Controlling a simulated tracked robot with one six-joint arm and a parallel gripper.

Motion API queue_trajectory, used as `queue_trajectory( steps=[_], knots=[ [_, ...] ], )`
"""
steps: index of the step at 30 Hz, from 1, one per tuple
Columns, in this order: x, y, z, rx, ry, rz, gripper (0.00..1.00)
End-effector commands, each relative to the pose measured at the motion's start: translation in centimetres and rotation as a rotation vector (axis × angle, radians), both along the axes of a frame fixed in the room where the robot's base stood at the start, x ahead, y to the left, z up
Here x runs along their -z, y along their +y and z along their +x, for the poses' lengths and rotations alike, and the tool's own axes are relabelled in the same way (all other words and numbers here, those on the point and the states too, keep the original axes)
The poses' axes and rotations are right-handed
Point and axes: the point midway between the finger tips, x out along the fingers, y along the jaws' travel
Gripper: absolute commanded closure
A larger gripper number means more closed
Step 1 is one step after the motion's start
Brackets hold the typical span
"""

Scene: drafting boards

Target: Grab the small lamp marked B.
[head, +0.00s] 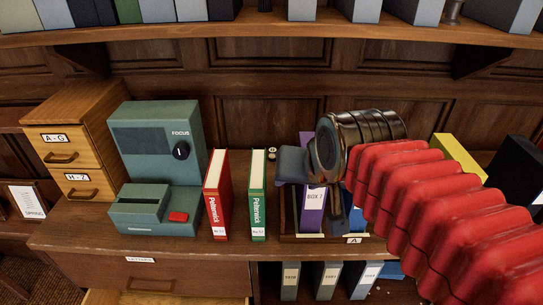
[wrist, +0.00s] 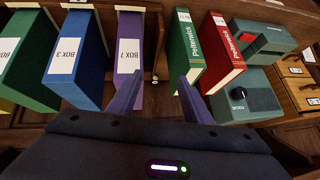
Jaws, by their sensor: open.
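I see no thing that I can make out as a lamp marked B. A small dark round thing with pale spots (head: 272,153) shows at the back of the desk, between the green book and my gripper; I cannot tell what it is. My gripper (wrist: 160,76) is open and empty in the wrist view, its two fingers apart. In the head view my wrist and arm hide part of the file rack.
A rack marked A (head: 305,238) holds the files. A red book (head: 217,195) stands beside the green one, with a teal FOCUS device (head: 155,140) and wooden drawers (head: 65,150) further left. A yellow block (head: 458,160) is at right. A loaded shelf (head: 250,22) runs above.

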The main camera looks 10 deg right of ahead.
Motion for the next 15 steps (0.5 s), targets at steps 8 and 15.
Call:
queue_trajectory(
  steps=[8,15],
  knots=[
    [-4.0,1.6,8.2,0.098,-0.061,0.117,0.55],
    [-3.6,1.5,13.7,0.115,-0.014,0.116,0.55]
  ],
)
